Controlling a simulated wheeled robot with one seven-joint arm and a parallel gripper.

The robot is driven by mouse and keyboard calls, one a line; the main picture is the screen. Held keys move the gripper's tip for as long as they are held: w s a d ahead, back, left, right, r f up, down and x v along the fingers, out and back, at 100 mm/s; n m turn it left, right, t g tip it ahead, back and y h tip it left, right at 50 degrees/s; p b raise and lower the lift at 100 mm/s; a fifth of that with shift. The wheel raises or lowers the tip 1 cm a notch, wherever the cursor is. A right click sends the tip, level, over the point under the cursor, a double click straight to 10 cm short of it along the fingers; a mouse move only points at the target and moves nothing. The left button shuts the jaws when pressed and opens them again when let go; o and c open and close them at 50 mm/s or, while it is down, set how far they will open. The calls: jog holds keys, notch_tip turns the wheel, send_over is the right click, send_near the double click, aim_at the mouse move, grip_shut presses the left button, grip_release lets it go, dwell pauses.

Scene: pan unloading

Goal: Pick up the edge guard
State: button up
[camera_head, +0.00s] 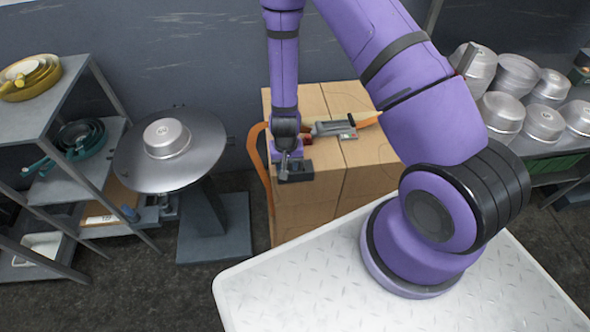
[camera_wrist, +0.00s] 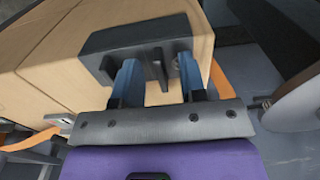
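The edge guard (camera_wrist: 110,50) is a dark grey angled block with a small rib in its middle. In the wrist view it lies ahead of my gripper (camera_wrist: 158,72), against the cardboard. My two blue fingers are spread apart, with the rib between them and a gap on each side. The fingertips reach the guard, partly overlapping it. In the head view the dark guard (camera_head: 297,172) shows just below my gripper (camera_head: 289,158), at the left part of the box stack. I cannot tell if the fingers touch it.
Cardboard boxes (camera_head: 362,153) stand under my gripper, with a loose orange strap (camera_head: 268,180) and a grey strapping tool (camera_head: 334,128). A round pedestal (camera_head: 190,175) bearing a metal pan (camera_head: 166,138) stands left. Shelves with pans flank both sides.

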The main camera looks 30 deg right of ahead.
jog(key=shift+f, duration=0.3)
grip_shut()
jog(key=shift+r, duration=0.1)
